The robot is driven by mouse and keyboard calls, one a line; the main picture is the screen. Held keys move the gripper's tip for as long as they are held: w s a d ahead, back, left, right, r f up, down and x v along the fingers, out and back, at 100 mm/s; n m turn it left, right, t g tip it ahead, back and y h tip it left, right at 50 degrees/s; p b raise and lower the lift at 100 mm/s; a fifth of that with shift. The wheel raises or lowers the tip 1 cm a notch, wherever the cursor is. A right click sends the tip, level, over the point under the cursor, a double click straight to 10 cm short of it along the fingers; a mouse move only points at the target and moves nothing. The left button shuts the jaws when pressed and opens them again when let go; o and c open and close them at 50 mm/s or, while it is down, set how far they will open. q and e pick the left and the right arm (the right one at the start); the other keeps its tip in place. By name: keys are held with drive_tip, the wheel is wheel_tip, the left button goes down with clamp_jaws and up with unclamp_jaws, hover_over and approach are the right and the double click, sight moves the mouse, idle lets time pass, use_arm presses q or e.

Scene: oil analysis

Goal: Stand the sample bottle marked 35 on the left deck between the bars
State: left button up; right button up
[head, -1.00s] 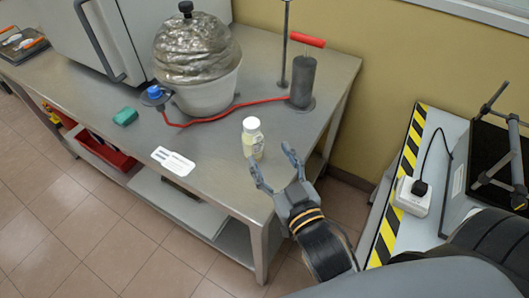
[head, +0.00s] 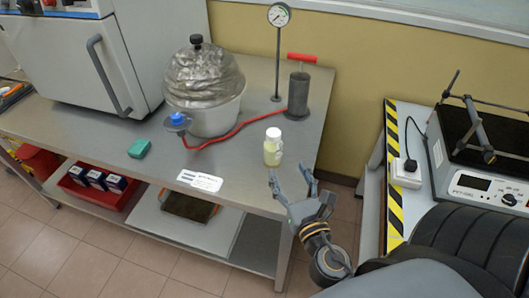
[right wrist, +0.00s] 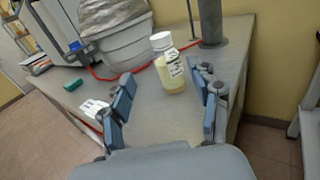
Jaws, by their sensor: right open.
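The sample bottle (head: 273,148) stands upright near the bench's right front edge. It has a white cap, pale yellow contents and a label. It also shows in the right wrist view (right wrist: 172,72); its number is too small to read. My right gripper (head: 289,176) is open and empty, just in front of the bottle. In the right wrist view the bottle stands ahead of the spread fingers (right wrist: 167,95), not touching them. A black shaker deck (head: 487,132) with grey bars (head: 472,122) is at the far right, partly cut off. My left gripper is out of view.
A bowl with a foil-like cover (head: 206,85), a red hose (head: 240,128), a pump cylinder (head: 298,95) and a gauge stand (head: 278,55) are behind the bottle. A white socket box (head: 405,175) and striped edge (head: 393,205) border the shaker.

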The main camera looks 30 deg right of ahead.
sight(276, 141)
drive_tip(key=p+x, duration=0.2)
drive_tip(key=x, duration=0.5)
drive_tip(key=shift+w+d+p, duration=0.1)
drive_tip(key=shift+d+p, duration=0.1)
drive_tip(key=shift+p, duration=0.2)
drive_tip(key=shift+w+d, duration=0.15)
drive_tip(key=shift+w, duration=0.35)
drive_tip(key=shift+w+d, duration=0.1)
drive_tip(key=shift+w, duration=0.15)
drive_tip(key=p+x, duration=0.1)
drive_tip(key=x, duration=0.3)
drive_tip(key=shift+w+d+p, duration=0.1)
drive_tip(key=shift+w+p, duration=0.2)
drive_tip(key=shift+w, duration=0.05)
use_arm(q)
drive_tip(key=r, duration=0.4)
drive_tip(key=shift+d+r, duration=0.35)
use_arm(e)
clamp_jaws()
